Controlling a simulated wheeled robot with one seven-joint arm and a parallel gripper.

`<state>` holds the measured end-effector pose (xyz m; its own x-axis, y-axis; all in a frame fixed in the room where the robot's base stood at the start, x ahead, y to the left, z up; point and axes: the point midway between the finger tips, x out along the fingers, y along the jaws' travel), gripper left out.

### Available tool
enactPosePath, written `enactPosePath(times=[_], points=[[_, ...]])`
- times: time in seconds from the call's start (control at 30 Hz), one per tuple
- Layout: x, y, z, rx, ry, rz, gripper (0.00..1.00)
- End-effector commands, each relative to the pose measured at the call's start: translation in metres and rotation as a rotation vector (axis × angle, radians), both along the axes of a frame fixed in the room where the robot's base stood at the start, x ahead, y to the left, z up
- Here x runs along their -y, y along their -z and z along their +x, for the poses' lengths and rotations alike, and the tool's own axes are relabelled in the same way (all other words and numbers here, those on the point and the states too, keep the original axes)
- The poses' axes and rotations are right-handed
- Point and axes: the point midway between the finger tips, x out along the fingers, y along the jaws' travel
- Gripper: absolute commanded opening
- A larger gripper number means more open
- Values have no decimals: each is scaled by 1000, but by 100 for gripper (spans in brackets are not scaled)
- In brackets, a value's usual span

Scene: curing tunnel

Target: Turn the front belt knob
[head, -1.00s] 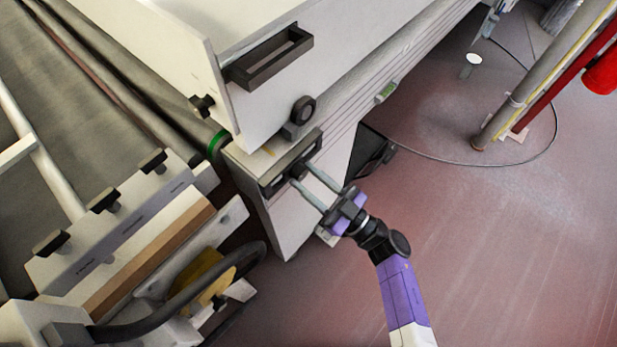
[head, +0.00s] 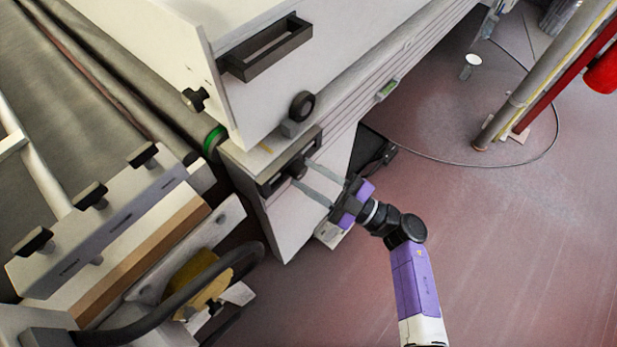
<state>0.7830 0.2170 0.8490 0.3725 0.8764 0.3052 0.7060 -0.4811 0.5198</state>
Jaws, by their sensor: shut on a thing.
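The front belt knob (head: 296,168) is a small black knob on a dark recessed plate (head: 267,188) at the near end of the white machine housing. My gripper (head: 300,171) reaches it from the lower right, with one grey finger on each side. The fingers are shut on the knob, which they partly cover. Any mark showing the knob's angle is too small to make out.
A black handle (head: 266,50) and a round black wheel (head: 302,105) are on the housing above. Several black clamp knobs line a grey bar (head: 103,233) at left, near a curved black tube (head: 172,312). Red floor (head: 510,250) is open at right.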

Motion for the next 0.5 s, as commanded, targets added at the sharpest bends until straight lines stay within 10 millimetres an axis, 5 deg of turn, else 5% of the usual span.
enactPosePath(times=[0.5], points=[[1, -1, 0, 189, -2, -150, 0]])
